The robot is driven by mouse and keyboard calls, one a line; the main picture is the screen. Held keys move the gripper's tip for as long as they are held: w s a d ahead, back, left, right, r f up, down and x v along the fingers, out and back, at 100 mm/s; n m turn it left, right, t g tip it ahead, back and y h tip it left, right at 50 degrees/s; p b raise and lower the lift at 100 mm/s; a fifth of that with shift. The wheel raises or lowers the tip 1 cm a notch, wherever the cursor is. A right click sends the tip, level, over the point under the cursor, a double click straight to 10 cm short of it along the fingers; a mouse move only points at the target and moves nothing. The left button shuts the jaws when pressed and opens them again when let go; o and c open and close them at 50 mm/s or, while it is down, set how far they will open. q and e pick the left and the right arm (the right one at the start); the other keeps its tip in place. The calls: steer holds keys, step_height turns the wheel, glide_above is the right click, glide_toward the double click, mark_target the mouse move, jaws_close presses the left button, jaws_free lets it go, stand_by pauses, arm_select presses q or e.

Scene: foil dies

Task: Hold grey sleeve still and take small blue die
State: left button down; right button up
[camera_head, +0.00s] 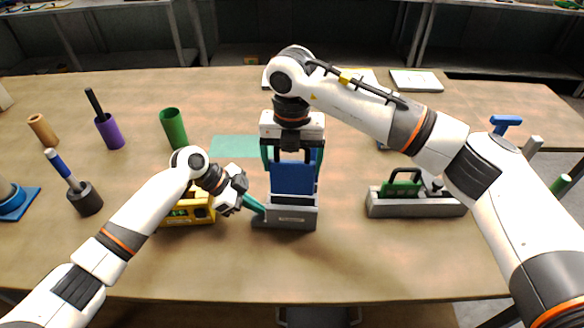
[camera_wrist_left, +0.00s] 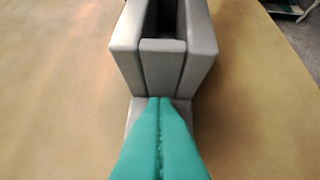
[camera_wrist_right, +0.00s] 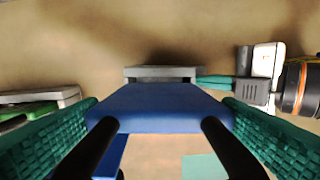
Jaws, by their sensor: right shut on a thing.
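The grey sleeve (camera_head: 292,215) stands on the table in the middle of the head view. In the left wrist view its slot (camera_wrist_left: 167,35) looks dark and empty. My left gripper (camera_head: 262,210) has its teal fingers closed together, tips at the foot of the sleeve by its front rib. They also show in the left wrist view (camera_wrist_left: 160,100), with nothing visible between them. The blue die (camera_head: 292,178) is upright directly above the sleeve. My right gripper (camera_head: 292,158) is shut on it from above, one teal finger on each side. The die (camera_wrist_right: 160,105) also fills the middle of the right wrist view.
A yellow device (camera_head: 190,210) sits behind my left forearm. A grey holder (camera_head: 415,207) with a green die (camera_head: 400,188) stands to the right. A green tube (camera_head: 173,128) and a purple cup (camera_head: 110,132) stand at left. A green mat (camera_head: 235,147) lies behind the sleeve. The table front is clear.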

arm_select(q)
steer(key=shift+s+a+f, duration=0.1)
steer(key=shift+s+f, duration=0.05)
steer(key=shift+f, duration=0.1)
arm_select(e)
steer(key=shift+r, duration=0.1)
arm_select(q)
steer(key=shift+w+r+p, duration=0.2)
steer(key=shift+r+p, duration=0.65)
steer(key=shift+r, duration=0.1)
arm_select(e)
steer(key=shift+w+r, duration=0.15)
steer(key=shift+r, duration=0.5)
arm_select(q)
steer(key=shift+r+p, duration=1.95)
steer(key=shift+r, duration=0.8)
arm_select(e)
steer(key=shift+r, duration=2)
steer(key=shift+f, duration=0.1)
